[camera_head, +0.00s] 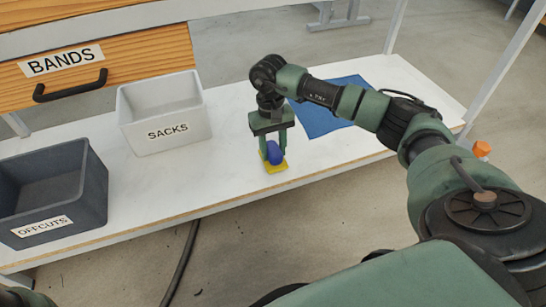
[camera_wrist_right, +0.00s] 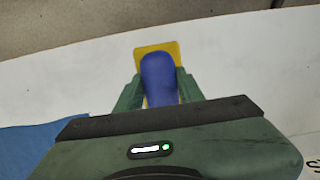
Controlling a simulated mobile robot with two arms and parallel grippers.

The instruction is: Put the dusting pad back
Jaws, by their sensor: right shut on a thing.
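The dusting pad has a blue grip (camera_head: 274,152) on a yellow base (camera_head: 276,167). My right gripper (camera_head: 273,150) points down over it, with its fingers on either side of the blue grip and shut on it. In the right wrist view the blue grip (camera_wrist_right: 159,78) sits between the two green fingers (camera_wrist_right: 159,88), and the yellow base (camera_wrist_right: 155,49) shows beyond it. The pad is at the front part of the white table; I cannot tell whether its base touches the surface. My left gripper is not in view.
A blue cloth or mat (camera_head: 328,112) lies behind the right gripper on the white table (camera_head: 225,170). A white SACKS bin (camera_head: 165,130) and a dark OFFCUTS bin (camera_head: 50,205) stand to the left. A wooden BANDS drawer (camera_head: 130,60) is above them. The table's front edge is close to the pad.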

